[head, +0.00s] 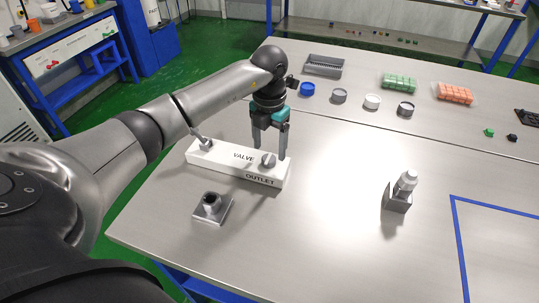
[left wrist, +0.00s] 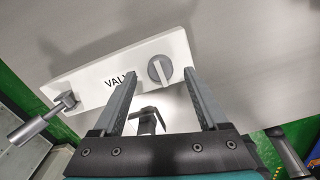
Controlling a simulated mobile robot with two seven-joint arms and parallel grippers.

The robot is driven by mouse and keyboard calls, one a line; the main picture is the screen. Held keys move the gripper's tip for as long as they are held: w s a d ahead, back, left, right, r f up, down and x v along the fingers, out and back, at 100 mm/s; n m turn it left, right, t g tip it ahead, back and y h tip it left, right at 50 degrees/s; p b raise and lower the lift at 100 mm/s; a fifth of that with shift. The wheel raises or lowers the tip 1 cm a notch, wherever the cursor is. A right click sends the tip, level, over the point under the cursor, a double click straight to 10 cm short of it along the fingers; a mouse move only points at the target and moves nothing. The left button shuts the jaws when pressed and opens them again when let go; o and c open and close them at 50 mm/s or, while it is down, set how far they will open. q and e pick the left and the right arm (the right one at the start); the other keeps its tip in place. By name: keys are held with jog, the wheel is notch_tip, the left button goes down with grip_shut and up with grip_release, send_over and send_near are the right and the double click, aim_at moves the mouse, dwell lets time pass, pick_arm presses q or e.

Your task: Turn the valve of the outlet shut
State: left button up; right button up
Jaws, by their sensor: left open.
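The white block (head: 225,164) labelled VALVE and OUTLET lies on the metal table. Its round grey valve knob (head: 268,159), with a raised bar across it, sits near the OUTLET end. The knob also shows in the left wrist view (left wrist: 160,69), its bar roughly upright in that picture. A grey metal fitting with a rod (head: 204,143) is at the block's other end. My left gripper (head: 271,154) points down at the knob, fingers spread. In the wrist view the knob appears between the two fingertips (left wrist: 160,73); no contact is visible. My right gripper is out of view.
A square grey base with a round socket (head: 212,208) stands in front of the block. A grey holder with a pale bottle (head: 404,188) stands to the right. Several round lids, a grey tray (head: 324,66), green and orange racks line the back. The table's middle is clear.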

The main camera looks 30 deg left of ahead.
aim_at(270, 157)
pick_arm(q)
jog(key=shift+f, duration=1.55)
grip_shut()
